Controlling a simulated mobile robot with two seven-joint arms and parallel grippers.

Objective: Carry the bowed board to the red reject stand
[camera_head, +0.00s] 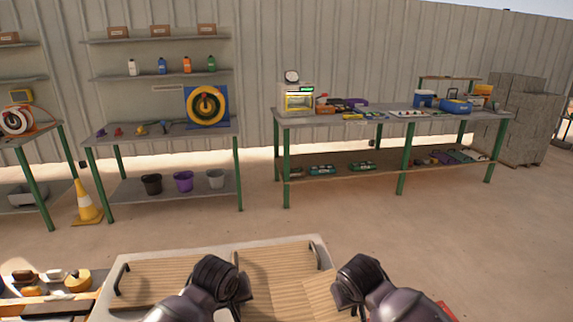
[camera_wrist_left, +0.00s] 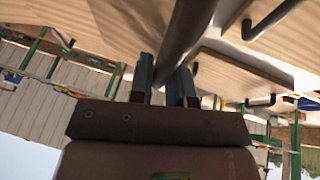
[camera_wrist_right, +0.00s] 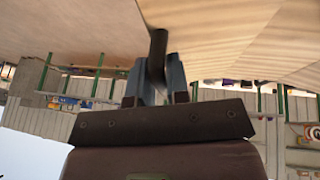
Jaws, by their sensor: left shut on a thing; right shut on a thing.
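Wooden boards with dark handles lie below me in the head view. One board (camera_head: 285,285) spans the space between my two grippers; I take it for the bowed board, though its bow is hard to judge. My left gripper (camera_wrist_left: 165,82) is shut on a dark bar-like handle beneath pale wood. In the head view my wrists hide the fingertips. A small red patch (camera_head: 447,311) shows at the bottom right, perhaps the red reject stand; most of it is hidden.
Another wooden board (camera_head: 160,272) lies to the left on a pale-rimmed surface (camera_head: 200,249). Small items (camera_head: 50,280) sit at the lower left. A long green-legged workbench (camera_head: 350,122), shelves and a traffic cone (camera_head: 86,205) stand farther off. Open floor lies between.

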